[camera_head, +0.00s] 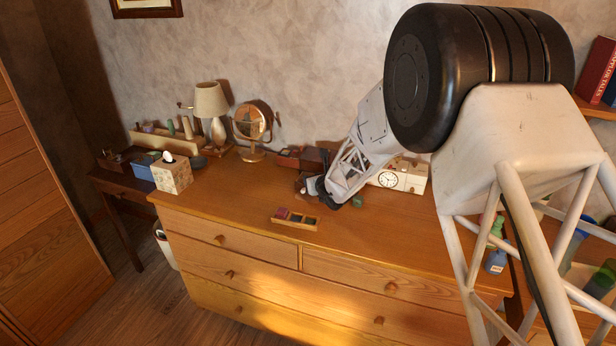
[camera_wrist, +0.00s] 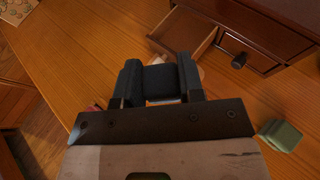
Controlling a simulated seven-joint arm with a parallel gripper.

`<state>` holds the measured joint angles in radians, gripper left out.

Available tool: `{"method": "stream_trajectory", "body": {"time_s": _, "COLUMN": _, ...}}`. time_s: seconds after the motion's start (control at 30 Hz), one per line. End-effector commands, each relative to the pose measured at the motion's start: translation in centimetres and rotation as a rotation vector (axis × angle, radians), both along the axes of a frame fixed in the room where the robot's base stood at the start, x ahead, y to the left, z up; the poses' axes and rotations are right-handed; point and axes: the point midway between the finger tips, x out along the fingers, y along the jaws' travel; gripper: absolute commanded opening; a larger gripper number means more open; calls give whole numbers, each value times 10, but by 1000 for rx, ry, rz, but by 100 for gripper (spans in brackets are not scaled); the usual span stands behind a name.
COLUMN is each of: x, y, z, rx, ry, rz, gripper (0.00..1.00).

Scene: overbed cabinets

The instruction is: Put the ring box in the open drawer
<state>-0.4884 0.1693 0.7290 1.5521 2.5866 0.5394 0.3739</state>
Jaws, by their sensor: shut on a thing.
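My gripper (camera_wrist: 160,84) is shut on a small dark box, the ring box (camera_wrist: 160,79), which sits between its two black fingers. The open drawer (camera_wrist: 186,34) is pulled out of a small dark wooden chest (camera_wrist: 262,22), just beyond the fingers in the wrist view; the part of its inside that shows looks empty. In the head view my gripper (camera_head: 317,188) is low over the dresser top, in front of the small chest (camera_head: 313,157). The held box cannot be made out there, and my arm hides part of the chest.
A green box (camera_wrist: 280,135) lies right of my gripper; it also shows in the head view (camera_head: 357,201). A clock (camera_head: 388,180) stands behind my arm. A tray with coloured compartments (camera_head: 296,222) lies near the dresser's front edge. A mirror (camera_head: 252,123) stands left.

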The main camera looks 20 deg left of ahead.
Motion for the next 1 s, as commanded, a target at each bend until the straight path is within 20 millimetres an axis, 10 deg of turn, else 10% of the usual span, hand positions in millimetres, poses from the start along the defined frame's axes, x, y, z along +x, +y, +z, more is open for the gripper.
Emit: {"method": "stream_trajectory", "body": {"time_s": 1.0, "x": 75, "y": 44, "z": -8, "rx": 0, "ry": 0, "rz": 0, "gripper": 13}}
